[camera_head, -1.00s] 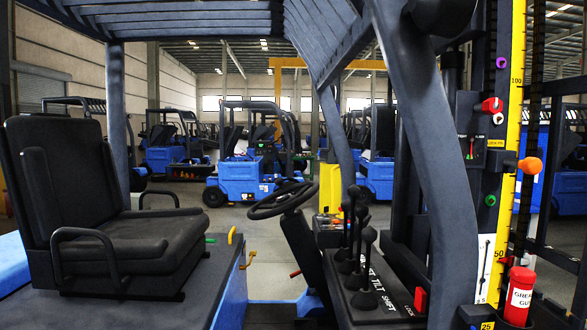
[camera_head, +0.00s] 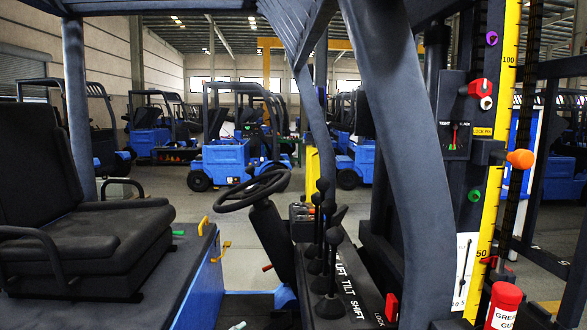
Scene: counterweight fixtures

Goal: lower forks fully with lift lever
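A row of black-knobbed levers (camera_head: 336,236) stands upright on the dark console, beside white lettering "LIFT TILT SHIFT" (camera_head: 348,285). They overlap in the picture, and I cannot tell for certain which is the lift lever. A yellow height scale (camera_head: 507,90) marked 50 and 100 runs up the mast at the right, with an orange knob (camera_head: 520,159) beside it. The forks are not visible, so their height cannot be read directly.
A black seat (camera_head: 80,245) is at the left and a steering wheel (camera_head: 253,190) at centre. A thick dark post (camera_head: 405,150) rises right of the levers. A red lock handle (camera_head: 391,307) and red grease can (camera_head: 505,305) are at lower right. Blue forklifts (camera_head: 240,160) stand behind.

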